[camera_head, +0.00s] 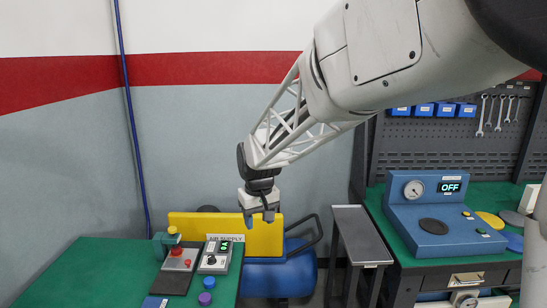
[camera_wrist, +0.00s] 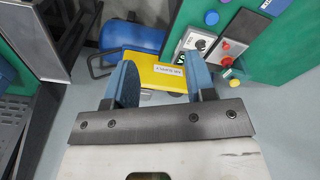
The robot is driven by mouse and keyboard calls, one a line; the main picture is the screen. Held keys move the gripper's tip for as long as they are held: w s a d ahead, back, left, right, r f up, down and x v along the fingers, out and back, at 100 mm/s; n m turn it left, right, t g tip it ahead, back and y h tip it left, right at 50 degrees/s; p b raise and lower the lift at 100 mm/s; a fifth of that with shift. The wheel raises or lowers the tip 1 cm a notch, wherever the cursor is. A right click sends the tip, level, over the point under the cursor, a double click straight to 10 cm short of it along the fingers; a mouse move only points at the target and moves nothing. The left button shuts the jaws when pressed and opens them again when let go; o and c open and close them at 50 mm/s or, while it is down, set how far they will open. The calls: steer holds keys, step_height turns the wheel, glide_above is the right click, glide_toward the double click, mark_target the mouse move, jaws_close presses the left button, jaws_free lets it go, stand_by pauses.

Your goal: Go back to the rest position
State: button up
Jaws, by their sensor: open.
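My gripper (camera_head: 259,214) hangs at the end of my arm in the middle of the head view, in the air in front of the yellow air supply unit (camera_head: 262,236). Its fingers point down. In the wrist view the two blue fingers of my gripper (camera_wrist: 160,82) stand apart with nothing between them. The yellow unit also shows beyond them in the wrist view (camera_wrist: 155,68), apart from the fingers.
A blue test station (camera_head: 440,215) reading OFF stands on the right bench. A grey narrow stand (camera_head: 360,232) and a blue tank (camera_head: 280,275) are between them.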

steer(key=s+d+r+m, duration=0.1)
steer(key=s+d+r, duration=0.1)
steer(key=s+d, duration=0.55)
steer(key=s+d+r+m, duration=0.2)
steer(key=s+d+r, duration=0.1)
steer(key=s+d, duration=0.4)
steer(key=s+d+f+m, duration=0.1)
steer(key=s+d, duration=0.3)
steer(key=s, duration=0.5)
steer(key=s+d+f+m+t, duration=0.1)
steer(key=s+d, duration=0.3)
steer(key=s, duration=0.6)
steer(key=shift+s+f+t, duration=0.15)
steer(key=shift+f+t, duration=0.15)
steer(key=shift+f, duration=0.2)
steer(key=shift+c, duration=0.4)
